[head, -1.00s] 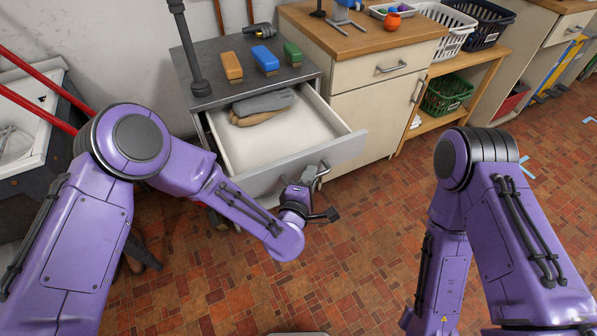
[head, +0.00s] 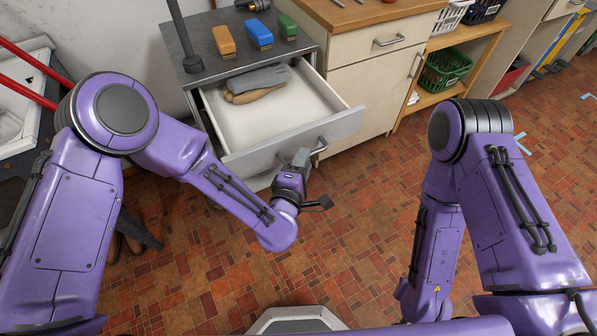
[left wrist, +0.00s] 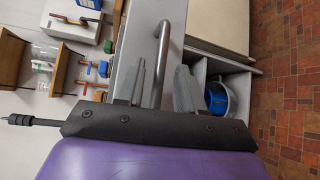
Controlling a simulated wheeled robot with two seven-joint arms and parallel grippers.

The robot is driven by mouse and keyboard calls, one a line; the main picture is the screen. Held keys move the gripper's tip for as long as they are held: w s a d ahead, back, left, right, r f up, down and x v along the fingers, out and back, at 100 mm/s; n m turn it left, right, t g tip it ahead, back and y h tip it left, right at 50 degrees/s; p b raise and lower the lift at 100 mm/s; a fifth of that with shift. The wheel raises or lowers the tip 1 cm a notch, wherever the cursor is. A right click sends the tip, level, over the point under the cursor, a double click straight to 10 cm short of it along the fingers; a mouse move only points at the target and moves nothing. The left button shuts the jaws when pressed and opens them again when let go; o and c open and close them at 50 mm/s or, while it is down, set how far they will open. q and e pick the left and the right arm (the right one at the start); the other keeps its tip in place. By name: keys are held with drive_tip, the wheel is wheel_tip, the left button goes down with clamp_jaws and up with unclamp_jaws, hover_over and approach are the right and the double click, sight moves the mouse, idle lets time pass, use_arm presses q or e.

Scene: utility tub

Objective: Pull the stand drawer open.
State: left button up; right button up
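The stand drawer (head: 290,137) is pulled well out of the grey stand (head: 210,65), and its white inside shows. Its bar handle (head: 321,147) is on the front panel; it also shows in the left wrist view (left wrist: 162,50). My left gripper (head: 300,158) is at the handle's left end in the head view. In the left wrist view its two fingers (left wrist: 160,88) are apart, with the handle showing between them and a gap at the right finger. Whether either finger touches it I cannot tell. My right gripper is out of view; only the right arm shows.
Grey and tan gloves (head: 256,84) lie in the back of the drawer. A wooden-topped cabinet (head: 375,75) is close on the right. Tiled floor (head: 350,220) in front is clear.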

use_arm(q)
drive_tip(key=v, duration=0.7)
drive_tip(key=shift+s+b, duration=0.2)
drive_tip(key=shift+b, duration=0.15)
drive_tip(key=shift+a+r, duration=0.1)
drive_tip(key=s+a+f+m+g+y, duration=0.2)
drive_tip(key=s+a+f+m+g, duration=0.15)
drive_tip(key=a+f, duration=0.25)
drive_tip(key=s+a+f+m+g+y, duration=0.1)
drive_tip(key=s+a+f+m+g, duration=0.1)
drive_tip(key=a+f+m, duration=0.4)
drive_tip(key=s+a+f+g+y+p, duration=0.1)
drive_tip(key=s+a+f+g+y, duration=0.2)
drive_tip(key=s+a, duration=0.4)
drive_tip(key=s+a+f+g+y+p, duration=0.1)
drive_tip(key=s+a+f+g+y, duration=0.2)
drive_tip(key=s+a, duration=0.5)
drive_tip(key=a+f, duration=0.1)
drive_tip(key=a, duration=0.3)
drive_tip(key=shift+s+f+n+g, duration=0.25)
drive_tip(key=shift+f+n+g, duration=0.1)
